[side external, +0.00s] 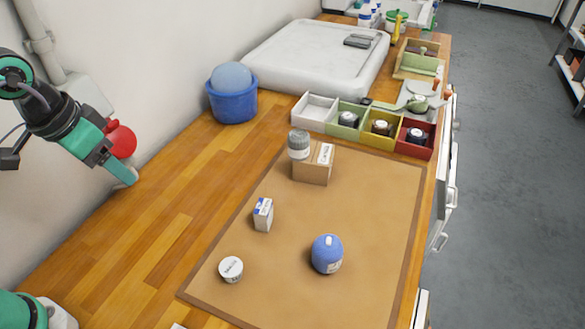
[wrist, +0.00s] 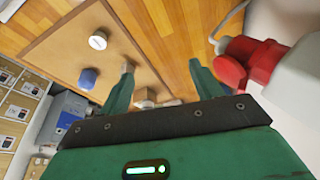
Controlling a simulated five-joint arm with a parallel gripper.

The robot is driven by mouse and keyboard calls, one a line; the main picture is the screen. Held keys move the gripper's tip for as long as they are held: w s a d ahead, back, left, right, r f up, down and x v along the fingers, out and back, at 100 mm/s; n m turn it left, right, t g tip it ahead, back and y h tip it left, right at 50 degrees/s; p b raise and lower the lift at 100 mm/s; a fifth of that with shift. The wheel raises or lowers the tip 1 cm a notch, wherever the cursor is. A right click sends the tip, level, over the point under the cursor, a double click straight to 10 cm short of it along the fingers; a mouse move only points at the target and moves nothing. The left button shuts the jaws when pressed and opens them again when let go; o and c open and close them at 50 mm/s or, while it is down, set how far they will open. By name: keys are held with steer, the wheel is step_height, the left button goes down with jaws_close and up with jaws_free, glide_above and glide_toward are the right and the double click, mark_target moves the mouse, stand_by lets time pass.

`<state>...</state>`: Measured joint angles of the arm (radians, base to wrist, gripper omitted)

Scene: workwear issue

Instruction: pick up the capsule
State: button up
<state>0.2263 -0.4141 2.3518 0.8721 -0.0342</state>
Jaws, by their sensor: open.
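No object is plainly marked as the capsule; a rounded blue container (side external: 327,254) with a pale label and light top piece is one candidate. It stands on the brown mat (side external: 385,225) and also shows in the wrist view (wrist: 88,78). A short white round container (side external: 231,269) stands to its left, also in the wrist view (wrist: 97,41). A small white-and-blue box (side external: 263,214) stands behind them. A grey lidded cylinder (side external: 299,144) is by a cardboard box (side external: 312,170). My gripper (side external: 130,177) is over the left of the counter, away from the mat, its jaws (wrist: 162,66) open and empty.
A red fitting (side external: 121,139) is close beside my gripper at the wall. A blue tub (side external: 233,105) and a coloured row of bins (side external: 348,118) stand behind the mat, with a white tray (side external: 318,55) farther back. Bare wood (side external: 160,215) lies left of the mat.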

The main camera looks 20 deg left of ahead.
steer(key=w+d+f+m+g, duration=0.25)
steer(key=d+f, duration=0.35)
steer(key=d, duration=0.4)
steer(key=m+g, duration=0.1)
steer(key=m, duration=0.1)
glide_above(230, 267)
steer(key=shift+y, duration=0.4)
step_height(230, 267, down, 7)
steer(key=shift+f, duration=4)
steer(key=c, duration=1)
